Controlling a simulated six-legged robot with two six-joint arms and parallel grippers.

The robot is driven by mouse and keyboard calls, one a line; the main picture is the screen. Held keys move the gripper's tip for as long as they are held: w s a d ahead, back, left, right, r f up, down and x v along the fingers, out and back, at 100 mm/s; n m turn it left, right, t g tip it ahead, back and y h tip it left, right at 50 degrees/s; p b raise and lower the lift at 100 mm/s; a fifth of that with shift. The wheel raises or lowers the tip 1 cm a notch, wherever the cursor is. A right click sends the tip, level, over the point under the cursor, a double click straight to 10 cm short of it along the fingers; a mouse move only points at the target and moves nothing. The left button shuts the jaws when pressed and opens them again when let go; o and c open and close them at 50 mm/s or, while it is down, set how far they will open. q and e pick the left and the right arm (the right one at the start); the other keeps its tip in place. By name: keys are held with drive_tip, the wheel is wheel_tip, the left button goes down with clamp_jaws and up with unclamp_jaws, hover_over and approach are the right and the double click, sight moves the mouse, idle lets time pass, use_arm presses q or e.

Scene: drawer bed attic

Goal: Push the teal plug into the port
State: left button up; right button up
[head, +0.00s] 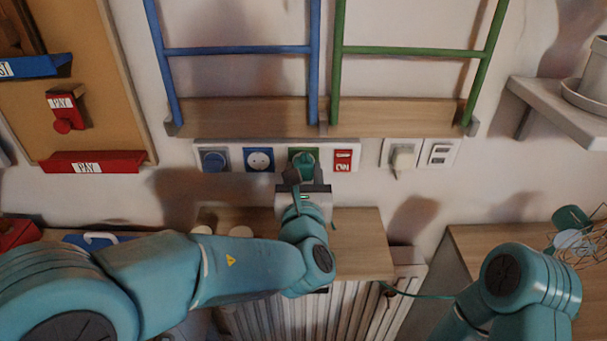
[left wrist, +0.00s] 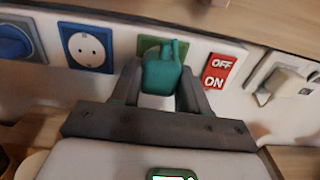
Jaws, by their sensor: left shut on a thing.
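The teal plug (head: 304,166) is in the jaws of my left gripper (head: 303,179), right in front of the green port plate (head: 293,153) on the wall strip. In the left wrist view the plug (left wrist: 161,72) sits between the two fingers of the gripper (left wrist: 160,85), and part of the green port plate (left wrist: 149,46) shows behind it. The plug and fingers cover the port's opening, so I cannot tell how deep the plug sits. My right arm shows at the lower right, but its gripper is out of view.
A wooden shelf (head: 360,240) lies below, and a ledge with ladders stands above.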

use_arm(q)
drive_tip(key=shift+b, duration=0.75)
idle(1.2)
drive_tip(key=shift+w, duration=0.5)
idle(0.4)
drive_tip(key=o, duration=1.1)
drive_tip(key=shift+c, duration=0.2)
drive_tip(key=shift+s+f, duration=0.1)
drive_tip(key=shift+s, duration=0.05)
